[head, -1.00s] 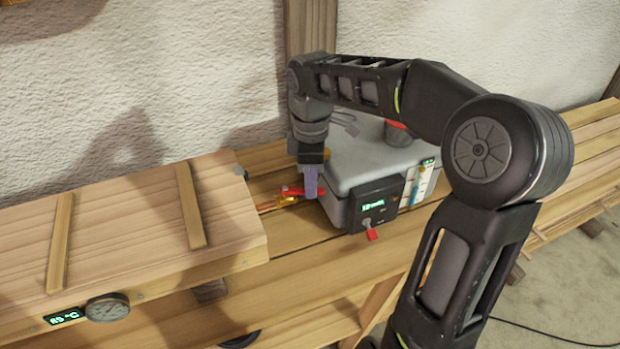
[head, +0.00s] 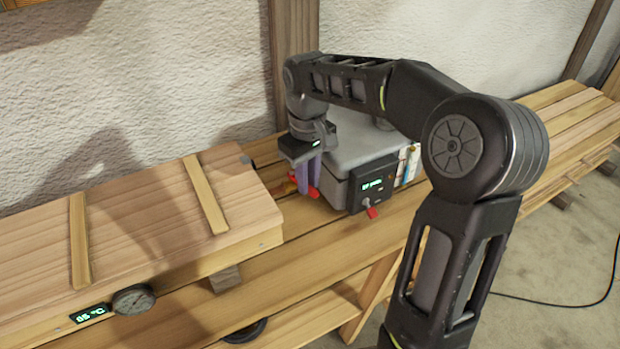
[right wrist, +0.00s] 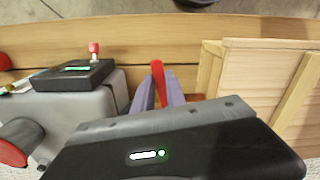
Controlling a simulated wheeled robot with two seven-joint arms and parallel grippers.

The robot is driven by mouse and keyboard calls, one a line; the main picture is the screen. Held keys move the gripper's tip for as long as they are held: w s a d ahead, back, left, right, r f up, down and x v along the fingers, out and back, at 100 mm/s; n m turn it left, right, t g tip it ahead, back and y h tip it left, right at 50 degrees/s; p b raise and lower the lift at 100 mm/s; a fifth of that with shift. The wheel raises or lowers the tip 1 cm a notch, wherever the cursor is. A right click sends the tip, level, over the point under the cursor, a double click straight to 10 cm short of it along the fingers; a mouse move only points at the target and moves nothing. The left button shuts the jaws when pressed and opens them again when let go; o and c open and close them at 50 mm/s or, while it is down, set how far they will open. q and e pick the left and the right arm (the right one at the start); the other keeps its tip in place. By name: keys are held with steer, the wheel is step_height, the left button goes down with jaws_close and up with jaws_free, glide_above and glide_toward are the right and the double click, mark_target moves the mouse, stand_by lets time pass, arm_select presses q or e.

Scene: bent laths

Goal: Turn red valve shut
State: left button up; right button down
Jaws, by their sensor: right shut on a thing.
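The red valve (head: 313,193) sits low between the long wooden box and the grey machine, mostly hidden by my fingers in the head view. In the right wrist view its red lever (right wrist: 159,76) sticks out between my two purple-grey fingers. My right gripper (head: 308,189) points down and is shut on the lever. In the right wrist view the right gripper's fingers (right wrist: 161,97) lie on both sides of the lever. The brass pipe work under it is almost wholly hidden. My left gripper is not in view.
The grey machine (head: 347,142) stands close to the right, with a black display panel (head: 372,184) and a small red-tipped switch (head: 371,212). The lidded wooden box (head: 140,215) is close to the left, with a dial gauge (head: 133,299). Bare bench slats (head: 290,250) lie in front.

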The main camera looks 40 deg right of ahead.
steer(key=shift+w+a+m, duration=0.1)
steer(key=shift+a+m, duration=0.5)
steer(key=shift+m, duration=0.6)
steer(key=c, duration=1.4)
jaws_free()
steer(key=shift+o, duration=0.2)
step_height(320, 180, up, 8)
steer(key=p, duration=0.2)
steer(key=shift+f, duration=0.1)
